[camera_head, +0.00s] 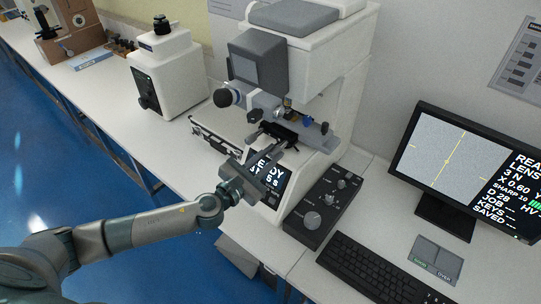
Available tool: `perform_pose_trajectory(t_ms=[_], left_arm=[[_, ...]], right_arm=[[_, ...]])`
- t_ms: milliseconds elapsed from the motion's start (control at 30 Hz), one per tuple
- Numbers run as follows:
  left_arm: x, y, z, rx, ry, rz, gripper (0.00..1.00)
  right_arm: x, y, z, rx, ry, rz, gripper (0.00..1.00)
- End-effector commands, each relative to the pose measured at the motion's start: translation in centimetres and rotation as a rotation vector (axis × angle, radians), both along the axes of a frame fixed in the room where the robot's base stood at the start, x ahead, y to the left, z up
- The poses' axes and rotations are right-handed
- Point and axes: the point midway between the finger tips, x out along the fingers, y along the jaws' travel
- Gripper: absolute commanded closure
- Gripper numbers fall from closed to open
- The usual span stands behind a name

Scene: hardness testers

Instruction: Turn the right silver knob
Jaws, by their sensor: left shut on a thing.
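My left gripper (272,140) reaches up from the lower left to the front of the tester's stage, in front of the white hardness tester (328,90). Its two fingers are shut on a small part at the stage front, which looks like the right silver knob. The fingers and the dark parts there hide most of the knob, so its angle cannot be told. My right gripper is not in view.
A black control box (324,203) with several knobs stands right of the tester's lit screen (268,174). A keyboard (370,272) and monitor (461,167) are further right. A second white instrument (172,67) stands left.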

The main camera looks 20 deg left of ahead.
Motion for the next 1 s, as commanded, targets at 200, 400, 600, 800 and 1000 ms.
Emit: perform_pose_trajectory(t_ms=[200, 400, 600, 800, 1000], left_arm=[[-0.03, 0.02, -0.13, 0.085, -0.029, 0.000, 1.00], [-0.04, 0.03, -0.15, 0.111, -0.038, 0.001, 1.00], [-0.04, 0.03, -0.15, 0.112, -0.038, 0.001, 1.00], [-0.03, 0.03, -0.14, 0.111, -0.037, 0.001, 0.64], [-0.01, 0.02, -0.07, 0.110, -0.039, 0.000, 0.62]], right_arm=[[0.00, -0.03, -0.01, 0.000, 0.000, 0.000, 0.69], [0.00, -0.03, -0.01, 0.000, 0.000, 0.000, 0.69], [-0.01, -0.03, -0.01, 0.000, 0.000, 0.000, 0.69], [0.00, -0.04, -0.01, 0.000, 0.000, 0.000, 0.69], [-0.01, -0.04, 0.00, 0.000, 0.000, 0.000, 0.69]])
